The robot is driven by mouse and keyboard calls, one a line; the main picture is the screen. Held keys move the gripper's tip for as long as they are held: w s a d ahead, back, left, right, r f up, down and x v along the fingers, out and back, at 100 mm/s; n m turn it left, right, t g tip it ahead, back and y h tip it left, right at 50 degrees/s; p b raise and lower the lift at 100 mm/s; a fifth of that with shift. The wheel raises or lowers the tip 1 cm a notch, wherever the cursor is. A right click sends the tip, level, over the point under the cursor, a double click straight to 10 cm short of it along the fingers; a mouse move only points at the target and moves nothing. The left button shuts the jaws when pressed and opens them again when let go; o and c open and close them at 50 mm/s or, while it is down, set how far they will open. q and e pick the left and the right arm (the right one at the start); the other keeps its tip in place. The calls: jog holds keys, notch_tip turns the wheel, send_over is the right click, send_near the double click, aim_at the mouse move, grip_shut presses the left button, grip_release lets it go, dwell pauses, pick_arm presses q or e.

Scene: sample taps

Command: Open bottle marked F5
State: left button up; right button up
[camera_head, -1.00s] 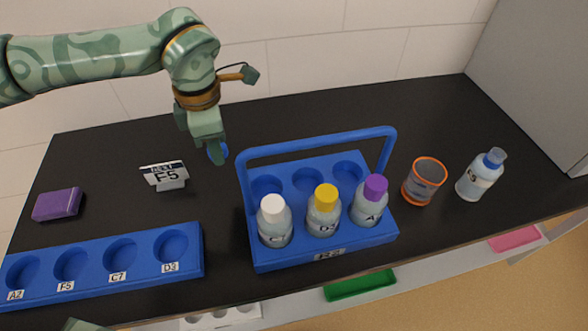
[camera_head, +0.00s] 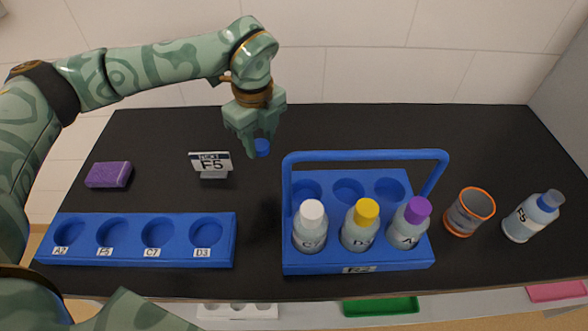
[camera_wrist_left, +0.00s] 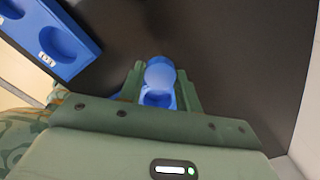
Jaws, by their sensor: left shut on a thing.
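My left gripper (camera_head: 258,148) is at the back middle of the bench, far from the bottle, fingers pointing down. It is shut on a small blue cap-like piece (camera_head: 262,148), which also shows between the fingers in the left wrist view (camera_wrist_left: 160,75). Whether the piece touches the bench is unclear. My right gripper is out of view.
A blue handled rack (camera_head: 358,269) holds bottles with white, yellow and purple caps. A cup (camera_head: 468,212) stands beside it. An F5 sign (camera_head: 211,164), a purple sponge (camera_head: 109,175) and an empty blue four-hole holder (camera_head: 135,256) are at the left. The back of the bench is clear.

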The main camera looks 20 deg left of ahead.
aim_at(265, 180)
pick_arm(q)
notch_tip(265, 180, down, 10)
jog(key=b, duration=0.3)
jog(key=shift+r, duration=0.1)
jog(key=o, duration=1.1)
jog(key=shift+c, duration=0.2)
notch_tip(265, 180, up, 12)
jog(key=p, duration=0.4)
jog(key=shift+r, duration=0.1)
